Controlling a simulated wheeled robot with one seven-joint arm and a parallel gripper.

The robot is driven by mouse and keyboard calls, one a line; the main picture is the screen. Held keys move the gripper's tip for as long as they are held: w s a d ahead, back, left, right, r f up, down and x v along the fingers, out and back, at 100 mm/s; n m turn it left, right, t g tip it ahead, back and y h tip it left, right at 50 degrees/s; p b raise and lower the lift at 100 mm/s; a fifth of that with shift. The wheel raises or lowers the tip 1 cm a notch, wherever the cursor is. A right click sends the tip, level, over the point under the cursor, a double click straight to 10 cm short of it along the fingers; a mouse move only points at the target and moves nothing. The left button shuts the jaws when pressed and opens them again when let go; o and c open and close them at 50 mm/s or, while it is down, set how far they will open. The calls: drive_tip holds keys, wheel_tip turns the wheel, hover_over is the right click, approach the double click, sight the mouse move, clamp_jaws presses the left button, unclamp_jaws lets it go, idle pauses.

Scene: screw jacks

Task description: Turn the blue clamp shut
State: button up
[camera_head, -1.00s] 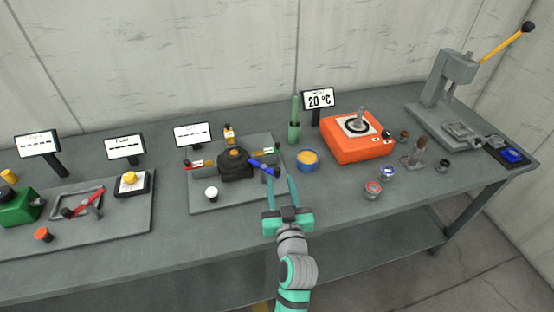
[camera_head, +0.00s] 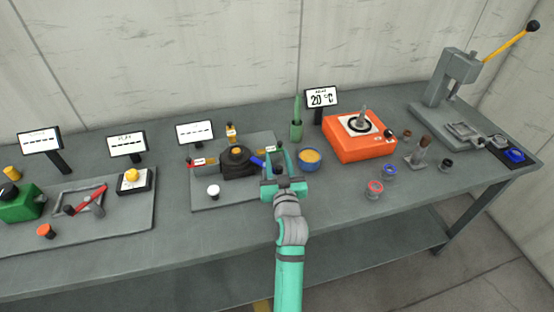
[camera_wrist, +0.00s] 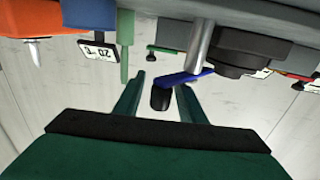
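The blue clamp (camera_head: 257,162) is a short blue lever with a black grip on the right side of a dark round fixture (camera_head: 238,160). In the wrist view the blue lever (camera_wrist: 186,77) runs from beside a metal post to its black grip (camera_wrist: 160,99). My gripper (camera_head: 278,163) is at the lever's outer end, partly covering it in the head view. In the wrist view my gripper (camera_wrist: 160,90) is open, with the black grip between its fingers and gaps visible on both sides.
The table front is clear.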

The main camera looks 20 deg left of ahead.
drive_tip(key=shift+d, duration=0.1)
clamp_jaws()
drive_tip(key=shift+w+y, duration=0.1)
drive_tip(key=shift+y, duration=0.2)
drive_tip(key=shift+w+n+g+y, duration=0.15)
drive_tip(key=shift+n+g+y, duration=0.45)
drive_tip(key=shift+n+y, duration=0.2)
unclamp_jaws()
drive_tip(key=shift+a, duration=0.2)
